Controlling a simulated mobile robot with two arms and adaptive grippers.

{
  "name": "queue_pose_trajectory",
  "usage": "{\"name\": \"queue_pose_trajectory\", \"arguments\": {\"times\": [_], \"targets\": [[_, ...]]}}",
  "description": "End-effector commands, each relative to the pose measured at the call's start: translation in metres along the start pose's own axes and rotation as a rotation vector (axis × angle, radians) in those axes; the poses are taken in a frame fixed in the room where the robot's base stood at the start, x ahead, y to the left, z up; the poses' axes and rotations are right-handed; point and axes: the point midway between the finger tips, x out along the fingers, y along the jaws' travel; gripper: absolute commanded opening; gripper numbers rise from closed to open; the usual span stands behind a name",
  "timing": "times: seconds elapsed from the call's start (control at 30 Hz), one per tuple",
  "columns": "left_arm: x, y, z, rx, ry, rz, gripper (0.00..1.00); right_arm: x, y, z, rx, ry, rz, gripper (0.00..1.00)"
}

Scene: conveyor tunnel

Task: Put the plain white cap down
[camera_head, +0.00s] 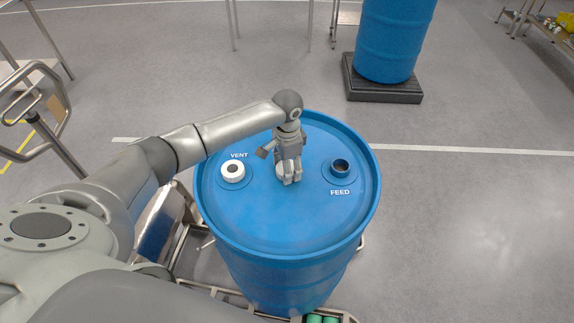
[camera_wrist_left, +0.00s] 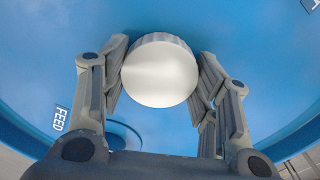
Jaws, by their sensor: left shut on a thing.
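The plain white cap (camera_wrist_left: 160,72) is round with a ridged edge and a smooth face. My left gripper (camera_head: 288,181) is shut on it, with a finger on each side of the cap in the left wrist view (camera_wrist_left: 161,85). In the head view the gripper is over the middle of the blue drum's lid (camera_head: 270,225), between VENT and FEED, and hides most of the cap. I cannot tell whether the cap touches the lid. My right gripper is not in view.
The FEED opening (camera_head: 340,167) is dark, to the right. The lid's front part is bare. Another blue drum (camera_head: 388,40) stands on a black pallet (camera_head: 384,92) behind.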

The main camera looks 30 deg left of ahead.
Motion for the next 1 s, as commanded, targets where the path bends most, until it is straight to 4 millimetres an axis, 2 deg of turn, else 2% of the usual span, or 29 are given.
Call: {"name": "queue_pose_trajectory", "arguments": {"times": [0.03, 0.07, 0.2, 0.53, 0.67, 0.77, 1.0], "targets": [[0.002, 0.001, 0.0, 0.0, 0.0, 0.001, 0.23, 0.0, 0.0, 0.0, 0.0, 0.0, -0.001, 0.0], [0.002, 0.0, 0.0, 0.0, 0.0, 0.0, 0.58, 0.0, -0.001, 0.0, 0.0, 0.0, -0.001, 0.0], [0.002, 0.0, 0.0, 0.0, 0.0, 0.0, 0.76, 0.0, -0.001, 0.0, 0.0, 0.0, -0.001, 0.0], [0.001, 0.0, 0.0, 0.0, 0.0, 0.0, 0.77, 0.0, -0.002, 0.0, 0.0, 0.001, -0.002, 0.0], [-0.007, -0.001, 0.0, -0.001, 0.001, -0.001, 0.77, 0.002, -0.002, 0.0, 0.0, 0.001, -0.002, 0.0], [-0.023, -0.001, -0.001, 0.001, 0.004, -0.003, 0.77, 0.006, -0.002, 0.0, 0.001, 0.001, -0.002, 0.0], [-0.075, -0.001, -0.001, 0.0, 0.004, -0.003, 0.77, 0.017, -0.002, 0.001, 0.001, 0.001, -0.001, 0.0]]}}
